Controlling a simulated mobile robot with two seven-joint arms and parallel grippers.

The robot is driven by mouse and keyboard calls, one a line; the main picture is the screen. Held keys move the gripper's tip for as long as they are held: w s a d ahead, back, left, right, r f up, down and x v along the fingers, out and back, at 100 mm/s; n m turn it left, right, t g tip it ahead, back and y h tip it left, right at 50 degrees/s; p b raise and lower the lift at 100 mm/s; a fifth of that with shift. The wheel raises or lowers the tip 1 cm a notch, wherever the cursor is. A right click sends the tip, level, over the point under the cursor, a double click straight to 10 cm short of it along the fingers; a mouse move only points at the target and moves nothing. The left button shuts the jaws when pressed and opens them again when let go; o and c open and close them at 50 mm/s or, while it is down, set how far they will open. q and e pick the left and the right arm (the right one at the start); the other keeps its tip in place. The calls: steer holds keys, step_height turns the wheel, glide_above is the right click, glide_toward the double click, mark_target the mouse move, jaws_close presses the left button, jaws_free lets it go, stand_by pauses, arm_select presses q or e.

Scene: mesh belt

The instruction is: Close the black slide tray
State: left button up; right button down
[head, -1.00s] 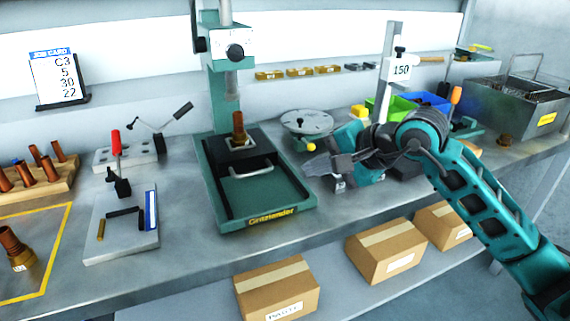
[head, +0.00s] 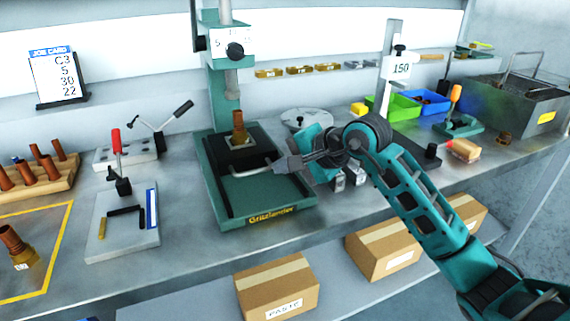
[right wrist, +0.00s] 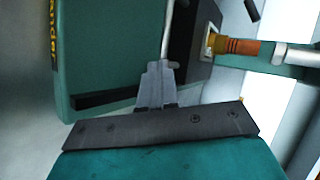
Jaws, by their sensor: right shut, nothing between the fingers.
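The black slide tray (head: 264,141) sits on the green press base (head: 268,196), under the press column. A copper-brown cylindrical part (head: 238,124) stands upright in a fitting on it. The tray has a silver bar handle (head: 247,173) at its front. My right gripper (head: 279,165) is shut and empty, with its tips at the right end of the handle. In the right wrist view the shut fingertips (right wrist: 160,68) lie close to the end of the handle bar (right wrist: 167,38); I cannot tell whether they touch. My left gripper is not in view.
A grey fixture plate (head: 122,235) with a red-handled clamp stands left of the press. A round grey plate (head: 307,117) and a post marked 150 (head: 400,70) stand behind my right arm. Cardboard boxes (head: 275,290) lie on the lower shelf.

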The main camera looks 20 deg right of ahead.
mark_target(270, 157)
steer(key=w+b, duration=0.1)
steer(key=w, duration=0.1)
steer(key=shift+w+f, duration=0.1)
steer(key=shift+w, duration=0.2)
steer(key=shift+w+b, duration=0.35)
steer(key=shift+w, duration=0.05)
steer(key=shift+w+r, duration=0.15)
steer(key=shift+r, duration=0.05)
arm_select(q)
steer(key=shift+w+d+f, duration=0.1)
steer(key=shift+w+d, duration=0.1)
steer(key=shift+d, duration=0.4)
arm_select(e)
steer(key=shift+w, duration=0.1)
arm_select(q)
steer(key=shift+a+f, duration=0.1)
arm_select(e)
steer(key=shift+d, duration=0.1)
